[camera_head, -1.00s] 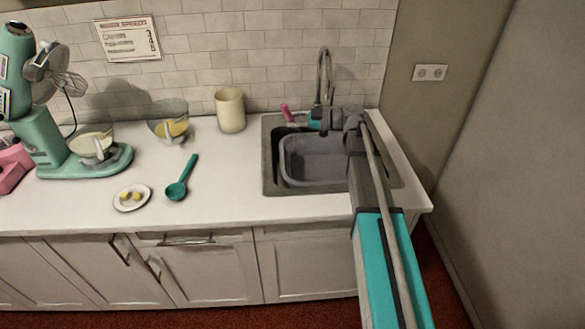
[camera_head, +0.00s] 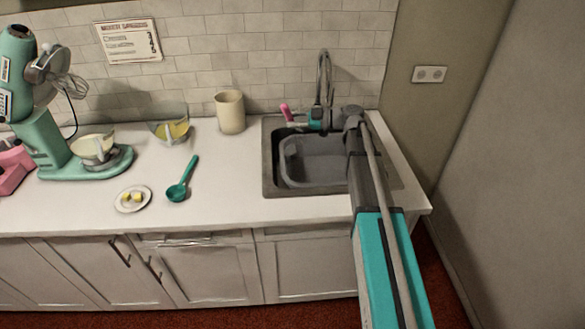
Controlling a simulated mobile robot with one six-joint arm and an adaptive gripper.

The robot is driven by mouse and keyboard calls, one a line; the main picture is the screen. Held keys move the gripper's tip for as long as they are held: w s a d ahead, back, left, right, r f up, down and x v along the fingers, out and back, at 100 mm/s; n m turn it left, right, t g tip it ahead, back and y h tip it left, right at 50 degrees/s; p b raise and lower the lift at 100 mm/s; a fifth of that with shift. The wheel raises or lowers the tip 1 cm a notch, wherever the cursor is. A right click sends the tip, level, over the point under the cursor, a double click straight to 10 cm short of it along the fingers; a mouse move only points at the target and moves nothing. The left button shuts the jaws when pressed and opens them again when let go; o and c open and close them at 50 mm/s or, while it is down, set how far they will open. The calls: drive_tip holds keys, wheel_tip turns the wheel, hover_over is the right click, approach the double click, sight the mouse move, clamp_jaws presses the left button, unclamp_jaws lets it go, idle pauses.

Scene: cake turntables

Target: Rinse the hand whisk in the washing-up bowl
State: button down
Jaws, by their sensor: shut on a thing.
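The washing-up bowl (camera_head: 312,160) is a grey tub set inside the dark sink at the right of the counter. My gripper (camera_head: 309,122) is above the back edge of the sink, in front of the tap, at the far end of my teal and grey arm. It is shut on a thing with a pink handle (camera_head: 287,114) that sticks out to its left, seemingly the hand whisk. The whisk's wires cannot be made out. My arm hides the right side of the bowl and sink.
The tap (camera_head: 324,75) stands close behind my gripper. A cream pot (camera_head: 230,111) stands left of the sink. A teal spoon (camera_head: 183,182), a small plate (camera_head: 120,203), a glass bowl (camera_head: 158,127) and a green stand mixer (camera_head: 42,143) are further left. A wall closes the right side.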

drive_tip(key=shift+r+p, duration=1.35)
drive_tip(key=shift+r, duration=0.25)
